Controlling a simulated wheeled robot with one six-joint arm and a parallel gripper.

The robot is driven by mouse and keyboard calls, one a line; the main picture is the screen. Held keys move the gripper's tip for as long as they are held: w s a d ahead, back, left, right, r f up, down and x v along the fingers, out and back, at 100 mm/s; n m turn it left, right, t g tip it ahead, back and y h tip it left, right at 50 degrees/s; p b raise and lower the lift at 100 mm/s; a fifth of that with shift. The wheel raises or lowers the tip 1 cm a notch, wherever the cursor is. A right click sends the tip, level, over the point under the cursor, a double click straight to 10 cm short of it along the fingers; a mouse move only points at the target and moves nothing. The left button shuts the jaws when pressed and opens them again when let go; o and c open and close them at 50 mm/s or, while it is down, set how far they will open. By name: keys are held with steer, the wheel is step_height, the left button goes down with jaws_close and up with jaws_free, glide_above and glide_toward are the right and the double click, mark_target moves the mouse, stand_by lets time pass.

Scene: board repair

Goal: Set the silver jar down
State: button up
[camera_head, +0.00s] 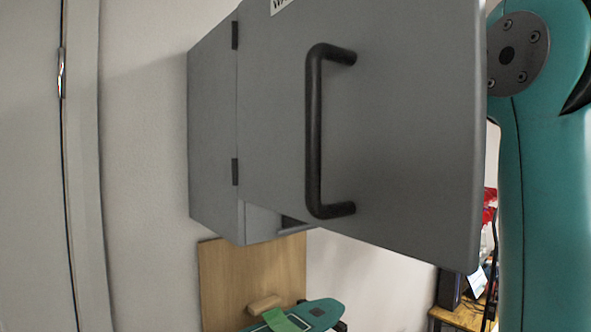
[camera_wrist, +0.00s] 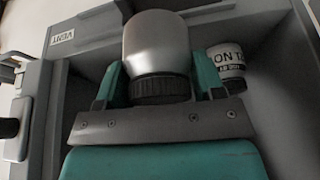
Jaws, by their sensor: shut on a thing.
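The silver jar (camera_wrist: 155,48) shows in the wrist view, a smooth rounded silver body with a black ribbed band at the end nearer my gripper. My gripper (camera_wrist: 160,76) has its teal fingers on either side of the jar and is shut on it. The jar is in front of the inside of a grey cabinet (camera_wrist: 275,65). I cannot tell whether the jar touches a surface. In the head view the grey cabinet (camera_head: 212,130) stands with its door (camera_head: 410,120) swung out, and neither the jar nor my gripper shows there.
A white container with black lettering (camera_wrist: 229,62) is close to the right of the jar. A label reading VENT (camera_wrist: 63,37) is at the upper left. The door has a black handle (camera_head: 314,130). Below the cabinet are a wooden board (camera_head: 225,275) and a teal-ended object (camera_head: 318,311).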

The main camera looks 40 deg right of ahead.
steer(key=w, duration=0.3)
steer(key=shift+w+d, duration=0.1)
steer(key=shift+w, duration=0.05)
steer(key=w, duration=0.4)
steer(key=shift+w+d+p, duration=0.1)
steer(key=shift+w+p, duration=0.05)
steer(key=shift+p, duration=0.2)
steer(key=shift+f+b, duration=0.75)
steer(key=shift+b, duration=0.05)
steer(key=shift+s, duration=0.2)
steer(key=shift+f, duration=0.1)
steer(key=o, duration=1.1)
